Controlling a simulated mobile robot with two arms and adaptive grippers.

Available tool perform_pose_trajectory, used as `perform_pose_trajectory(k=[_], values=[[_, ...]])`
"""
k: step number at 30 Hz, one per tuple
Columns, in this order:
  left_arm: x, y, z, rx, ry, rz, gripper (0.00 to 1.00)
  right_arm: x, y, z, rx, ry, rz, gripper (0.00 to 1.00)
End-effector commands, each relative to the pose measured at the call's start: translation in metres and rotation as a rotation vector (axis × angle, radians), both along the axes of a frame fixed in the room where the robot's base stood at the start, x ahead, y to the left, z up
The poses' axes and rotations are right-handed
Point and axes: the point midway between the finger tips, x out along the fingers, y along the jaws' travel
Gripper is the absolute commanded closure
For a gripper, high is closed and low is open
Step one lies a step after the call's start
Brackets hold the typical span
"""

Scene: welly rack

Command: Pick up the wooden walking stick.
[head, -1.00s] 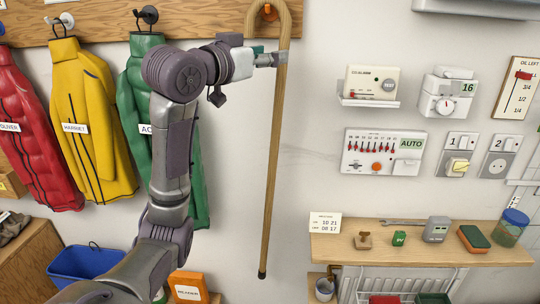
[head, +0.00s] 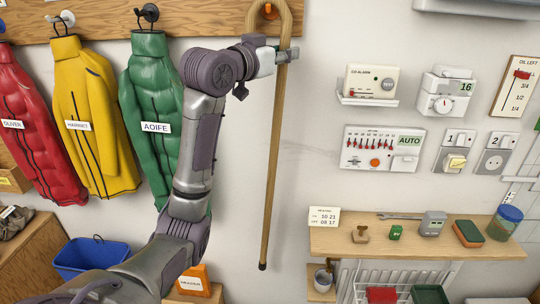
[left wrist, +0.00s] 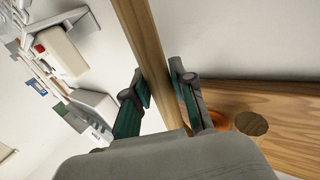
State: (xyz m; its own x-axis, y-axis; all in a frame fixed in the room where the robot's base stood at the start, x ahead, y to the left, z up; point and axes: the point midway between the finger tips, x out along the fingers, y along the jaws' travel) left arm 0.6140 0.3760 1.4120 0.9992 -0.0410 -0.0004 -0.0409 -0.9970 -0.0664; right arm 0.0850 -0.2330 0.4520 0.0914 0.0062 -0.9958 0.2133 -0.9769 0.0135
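The wooden walking stick (head: 273,170) hangs upright against the wall, its curved handle over a peg (head: 268,11) on the wooden rack board. Its dark tip is at the lower end, clear of the floor. My left gripper (head: 285,55) is at the stick's upper shaft, just below the crook. In the left wrist view the shaft (left wrist: 148,45) runs between the two green-padded fingers (left wrist: 160,95), which sit close along both its sides. The fingers appear closed on the shaft. The right gripper is not in view.
Red (head: 35,130), yellow (head: 92,120) and green (head: 153,100) coats hang left of the stick, the green one close behind my left arm. A wall shelf (head: 330,241) with small items is to the right, below switches and panels. Bare wall lies between stick and panels.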

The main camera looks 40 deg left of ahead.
Motion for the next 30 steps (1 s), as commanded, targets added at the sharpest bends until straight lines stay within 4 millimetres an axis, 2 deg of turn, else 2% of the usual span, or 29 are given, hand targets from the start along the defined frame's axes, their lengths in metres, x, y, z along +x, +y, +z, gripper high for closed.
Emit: perform_pose_trajectory(k=[1, 3, 21, 30], values=[[0.000, 0.000, 0.000, 0.000, 0.000, 0.000, 0.89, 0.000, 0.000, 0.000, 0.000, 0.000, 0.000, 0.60], [0.000, 0.000, 0.000, 0.000, 0.000, 0.000, 1.00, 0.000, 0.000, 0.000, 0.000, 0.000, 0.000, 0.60], [-0.001, 0.000, 0.002, 0.001, -0.003, 0.001, 1.00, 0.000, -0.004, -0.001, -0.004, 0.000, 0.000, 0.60], [-0.001, 0.001, 0.014, 0.000, -0.006, 0.002, 1.00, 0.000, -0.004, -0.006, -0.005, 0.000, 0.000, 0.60]])
